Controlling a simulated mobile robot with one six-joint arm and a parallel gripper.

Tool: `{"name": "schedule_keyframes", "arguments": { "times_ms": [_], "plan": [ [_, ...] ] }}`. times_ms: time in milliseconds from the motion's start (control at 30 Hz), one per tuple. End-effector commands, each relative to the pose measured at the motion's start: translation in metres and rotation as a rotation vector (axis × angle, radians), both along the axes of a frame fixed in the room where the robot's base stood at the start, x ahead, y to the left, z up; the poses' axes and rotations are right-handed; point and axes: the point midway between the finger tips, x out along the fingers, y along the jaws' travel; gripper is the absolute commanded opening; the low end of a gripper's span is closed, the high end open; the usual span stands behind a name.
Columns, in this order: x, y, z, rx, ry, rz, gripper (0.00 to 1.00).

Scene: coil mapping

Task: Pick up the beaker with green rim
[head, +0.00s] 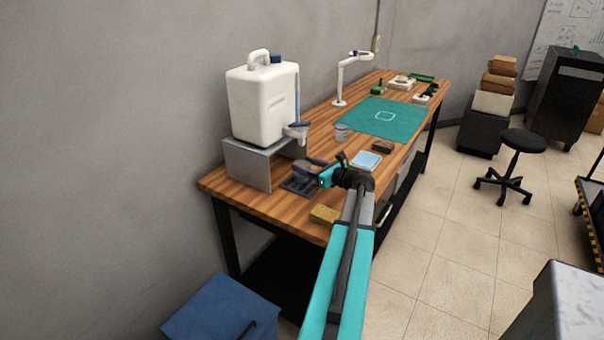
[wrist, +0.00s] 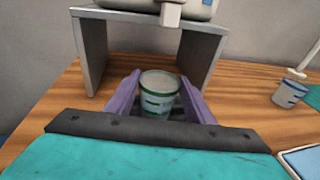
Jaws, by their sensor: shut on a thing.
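The beaker with green rim (wrist: 158,97) is a pale cup with green bands, in the middle of the wrist view. My gripper (wrist: 155,100) has its two purple fingers on either side of it, shut on it. In the head view my gripper (head: 312,168) is over the dark grate in front of the grey stand, and the beaker is small and partly hidden there. The beaker is upright at the grate; I cannot tell whether its base touches it. A second beaker with a blue rim (wrist: 290,93) stands to the right, also seen in the head view (head: 341,132).
A white jug with a spigot (head: 262,104) sits on the grey stand (head: 245,165) just behind the beaker. A yellow sponge (head: 325,214), a light blue pad (head: 366,161) and a brown block (head: 383,147) lie on the wooden bench. A green mat (head: 385,118) lies farther back.

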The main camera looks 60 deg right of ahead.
Motion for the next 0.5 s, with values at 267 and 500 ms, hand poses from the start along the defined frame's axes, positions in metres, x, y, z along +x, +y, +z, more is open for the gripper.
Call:
{"name": "schedule_keyframes", "arguments": {
  "times_ms": [267,500],
  "plan": [
    [0.0000,0.0000,0.0005,0.000,0.000,0.000,0.23],
    [-0.0001,0.0000,0.0077,-0.001,0.000,0.000,0.23]
  ]
}}
